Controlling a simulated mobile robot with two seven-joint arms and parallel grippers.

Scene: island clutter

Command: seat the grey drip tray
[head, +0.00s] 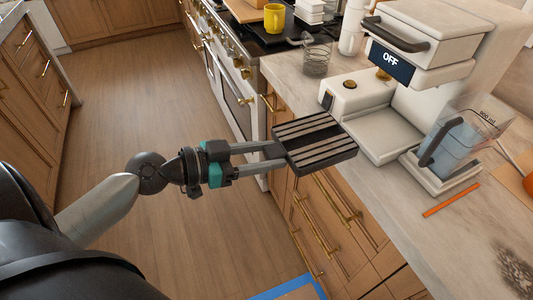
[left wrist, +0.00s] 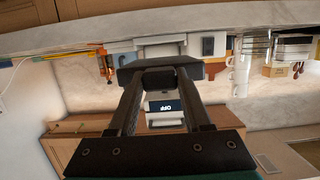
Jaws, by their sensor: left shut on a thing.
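The grey drip tray (head: 314,146), dark with light slats across its top, is in the head view in front of the coffee machine. My left gripper (head: 280,160) is shut on the tray's near end and holds it out at the counter's front edge. In the left wrist view the tray (left wrist: 160,75) is seen edge-on between the fingertips. The white coffee machine (head: 420,75) stands on the counter with its display reading OFF. Its low white base (head: 385,135) is bare and lies just right of the tray. My right gripper does not show.
A clear water jug (head: 460,145) stands on a pale base right of the machine. An orange stick (head: 451,200) lies in front of it. A glass (head: 316,58) stands behind the tray, and a yellow mug (head: 274,17) is farther back. Floor at left is clear.

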